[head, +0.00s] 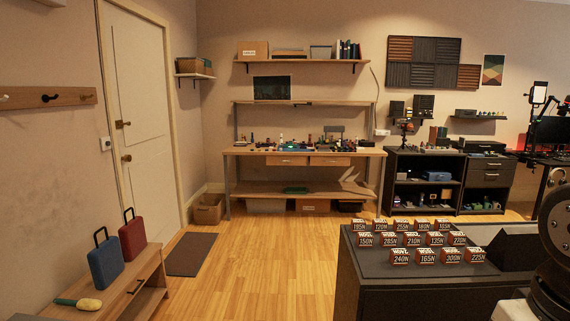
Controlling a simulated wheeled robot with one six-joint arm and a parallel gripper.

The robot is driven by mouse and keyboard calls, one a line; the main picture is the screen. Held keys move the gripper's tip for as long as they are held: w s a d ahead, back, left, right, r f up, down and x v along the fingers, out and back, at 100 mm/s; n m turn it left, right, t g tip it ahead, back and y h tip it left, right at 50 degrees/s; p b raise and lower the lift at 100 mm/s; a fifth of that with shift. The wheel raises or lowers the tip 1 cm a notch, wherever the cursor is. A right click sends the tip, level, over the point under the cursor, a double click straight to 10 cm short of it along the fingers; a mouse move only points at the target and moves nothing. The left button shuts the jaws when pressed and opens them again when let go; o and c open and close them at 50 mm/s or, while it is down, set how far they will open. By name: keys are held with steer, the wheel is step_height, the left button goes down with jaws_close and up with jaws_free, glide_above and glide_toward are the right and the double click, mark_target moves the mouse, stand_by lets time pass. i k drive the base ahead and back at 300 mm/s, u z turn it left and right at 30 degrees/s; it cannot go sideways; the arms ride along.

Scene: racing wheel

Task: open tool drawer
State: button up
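No drawer here carries a label I can read, so I cannot tell which one is the tool drawer. The workbench (235,151) at the back has a left wooden drawer (287,161) and a right wooden drawer (330,161) under its top, both looking closed. A dark drawer cabinet (491,172) stands right of it, its drawers looking closed too. A low wooden bench (150,268) at the lower left has a dark handle on its front. Part of my arm shows at the right edge; my gripper is not in view.
A dark counter (362,292) with several labelled small boxes stands at the front right. Blue (105,262) and red (132,238) cases stand on the low bench. A dark mat (191,254) lies by the door (140,100). The wooden floor (270,265) between is clear.

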mark_target(270, 159)
steer(key=u, duration=0.5)
steer(key=k, duration=0.6)
steer(key=u, duration=0.5)
steer(key=i, duration=1.2)
steer(key=z, duration=0.45)
steer(key=i, duration=2.05)
steer(key=z, duration=0.55)
steer(key=i, duration=4.4)
